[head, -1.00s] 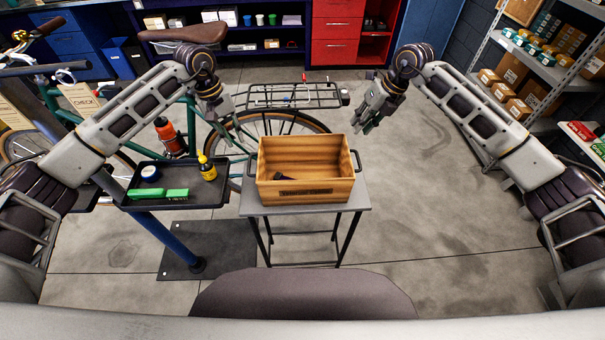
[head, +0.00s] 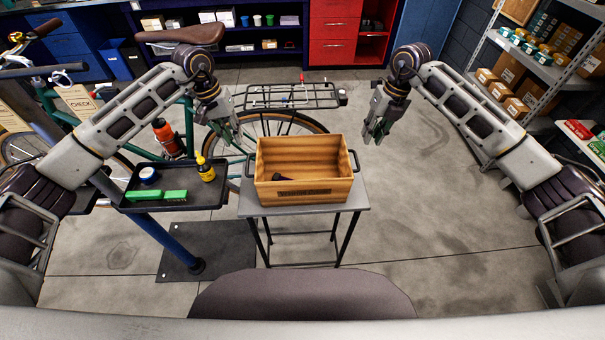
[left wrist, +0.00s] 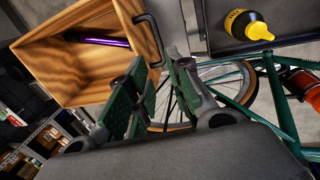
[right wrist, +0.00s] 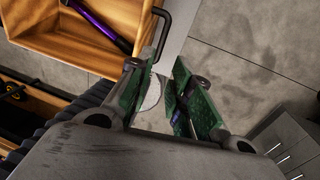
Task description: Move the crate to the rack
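The wooden crate (head: 305,187) sits upright on a small grey table and has a dark handle at each side. A dark tool (head: 290,177) lies in it; in the left wrist view this tool (left wrist: 98,40) looks purple and black. The bike's rear rack (head: 290,96) is a black frame above the wheel, behind the crate. My left gripper (head: 230,130) is open and empty, behind and left of the crate, near its left handle (left wrist: 150,38). My right gripper (head: 374,133) is open and empty, behind and right of the crate, apart from its right handle (right wrist: 162,32).
Shelves (head: 540,60) stand at the right. The floor right of the table is clear.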

